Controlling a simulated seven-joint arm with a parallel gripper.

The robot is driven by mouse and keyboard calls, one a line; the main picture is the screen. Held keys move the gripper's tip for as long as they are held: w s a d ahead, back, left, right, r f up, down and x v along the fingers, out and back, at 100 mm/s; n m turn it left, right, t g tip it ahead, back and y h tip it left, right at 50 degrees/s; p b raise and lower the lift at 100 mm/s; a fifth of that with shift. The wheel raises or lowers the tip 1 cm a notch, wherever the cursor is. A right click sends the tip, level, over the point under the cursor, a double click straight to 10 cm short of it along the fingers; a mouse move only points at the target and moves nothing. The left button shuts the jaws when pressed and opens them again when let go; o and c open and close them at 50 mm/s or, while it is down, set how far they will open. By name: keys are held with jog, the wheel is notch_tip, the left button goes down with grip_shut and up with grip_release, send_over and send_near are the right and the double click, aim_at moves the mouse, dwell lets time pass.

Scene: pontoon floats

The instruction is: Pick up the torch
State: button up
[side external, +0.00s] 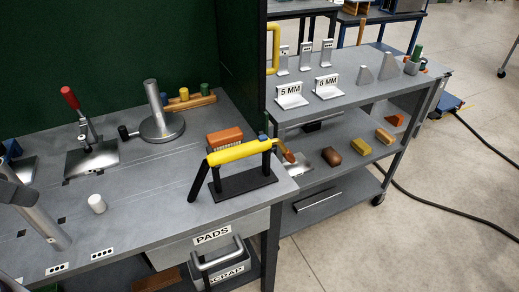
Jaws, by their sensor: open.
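The torch (240,151) has a yellow body with a black piece angling down at its left end and a blue part near its right end. It lies across a black stand (245,187) near the right front corner of the grey bench. An orange-brown tip seems to point down at its right end, past the bench edge. My gripper does not show in this view, so its place relative to the torch cannot be told.
A wooden-backed brush (225,137) lies close behind the torch. A shelf cart (345,110) with marked blocks adjoins at right.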

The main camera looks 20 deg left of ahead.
jog(key=shift+c, duration=0.3)
jog(key=m+g+h, duration=0.3)
jog(key=m+h, duration=0.1)
jog(key=m, duration=0.3)
send_over(242, 146)
jog(key=s+a, duration=0.6)
notch_tip(242, 146, down, 6)
jog(key=shift+m+g+h, duration=0.4)
jog(key=shift+m+g, duration=0.2)
jog(key=w+d+f, duration=0.1)
jog(key=f, duration=0.1)
jog(key=w+d+f, duration=0.1)
jog(key=w+f, duration=0.1)
jog(key=w+d+f, duration=0.2)
jog(key=f, duration=0.1)
jog(key=shift+w, duration=0.2)
jog(key=x, duration=0.2)
jog(key=w+x, duration=0.1)
jog(key=x, duration=0.2)
jog(key=shift+a, duration=0.1)
jog(key=x, duration=0.5)
jog(key=shift+s+r, duration=0.1)
jog(key=shift+s, duration=0.1)
jog(key=shift+r, duration=0.1)
grip_shut()
